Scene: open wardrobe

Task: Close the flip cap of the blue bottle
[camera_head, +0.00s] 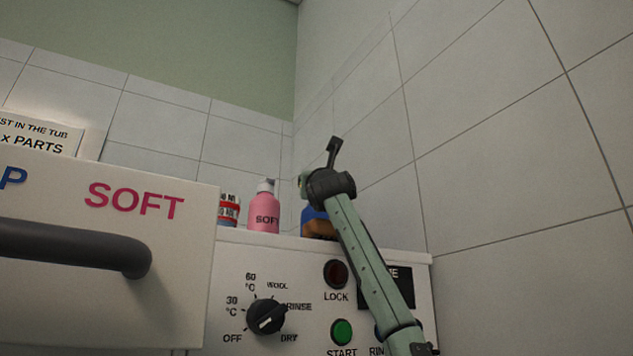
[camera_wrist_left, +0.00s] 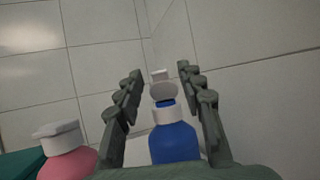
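The blue bottle (camera_wrist_left: 174,145) stands upright in the left wrist view. Its white flip cap (camera_wrist_left: 163,94) is open, with the lid tilted up. My left gripper (camera_wrist_left: 159,70) is open, its two fingers on either side of the cap and apart from it. In the head view only a little of the blue bottle (camera_head: 312,214) shows on top of the machine, behind an arm of mine. That arm rises from the lower right and its dark end covers the bottle's top. I see no second gripper.
A pink bottle (camera_head: 264,212) stands left of the blue one; its white cap shows in the left wrist view (camera_wrist_left: 58,136). A red, white and blue container (camera_head: 229,209) is further left. Tiled walls meet close behind. The machine's panel (camera_head: 300,262) has a dial and buttons.

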